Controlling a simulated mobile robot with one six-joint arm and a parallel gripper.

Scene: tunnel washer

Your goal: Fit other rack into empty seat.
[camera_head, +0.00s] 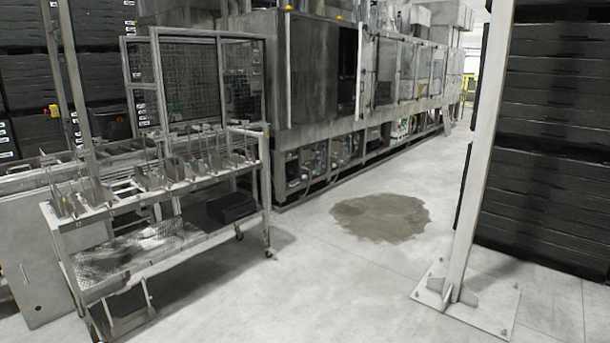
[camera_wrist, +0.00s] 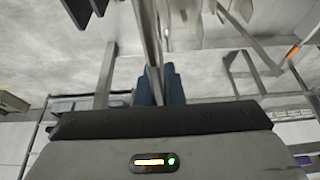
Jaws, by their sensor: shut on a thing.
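In the wrist view, my gripper (camera_wrist: 157,85) has blue fingers shut on a thin grey metal bar (camera_wrist: 149,35). The bar runs up and out of the picture, so I cannot tell the full shape of the held piece. My gripper does not show in the head view. There, a metal cart (camera_head: 195,184) at the left carries several upright metal plates and rails on its top. I cannot tell which seat is empty or single out the other rack.
A wire-mesh guard (camera_head: 195,80) stands behind the cart. The long washer (camera_head: 310,70) runs away to the right. A dark wet patch (camera_head: 381,216) lies on the open floor. A white post (camera_head: 472,170) on a floor plate and stacked black crates (camera_head: 555,130) are at the right.

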